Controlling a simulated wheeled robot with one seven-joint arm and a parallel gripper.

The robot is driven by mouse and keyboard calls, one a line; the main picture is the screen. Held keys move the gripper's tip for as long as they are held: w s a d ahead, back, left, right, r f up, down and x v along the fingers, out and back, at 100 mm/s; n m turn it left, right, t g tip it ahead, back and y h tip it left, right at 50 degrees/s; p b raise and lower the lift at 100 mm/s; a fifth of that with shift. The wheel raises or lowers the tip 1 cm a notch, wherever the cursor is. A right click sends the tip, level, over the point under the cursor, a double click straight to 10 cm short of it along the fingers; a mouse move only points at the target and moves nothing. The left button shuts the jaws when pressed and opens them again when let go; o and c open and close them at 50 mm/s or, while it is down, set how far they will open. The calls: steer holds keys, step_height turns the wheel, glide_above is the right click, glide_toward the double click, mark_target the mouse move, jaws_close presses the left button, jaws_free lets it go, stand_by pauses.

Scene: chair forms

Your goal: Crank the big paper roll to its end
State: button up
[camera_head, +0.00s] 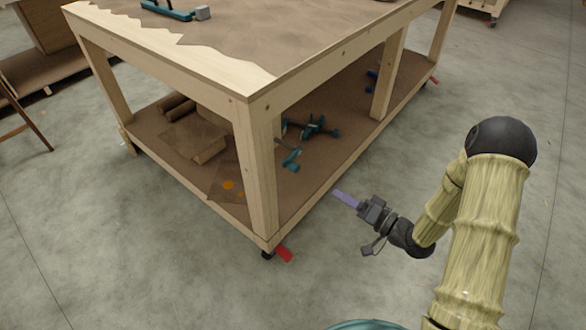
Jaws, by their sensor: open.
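No big paper roll with a crank can be made out in the head view. A brown sheet with a ragged edge (215,30) covers much of the wooden workbench top. Small brown roll-like pieces (176,106) lie on the bench's lower shelf, at its left end. My gripper (342,196) is at the middle right, beside the long side of the bench near the lower shelf's edge. Its lavender fingers point up and left toward the shelf. It is open, with nothing seen between the fingers.
The workbench (257,180) stands on casters, one with a red lever (284,254). Teal clamps (312,128) lie on the lower shelf, and a teal tool (168,10) on top. Grey floor (130,260) is clear in front.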

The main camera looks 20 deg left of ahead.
mark_target(298, 170)
steer(key=b+x, duration=0.3)
steer(key=x, duration=1.4)
steer(key=shift+w+a, duration=0.15)
steer(key=shift+a, duration=0.1)
steer(key=c, duration=1)
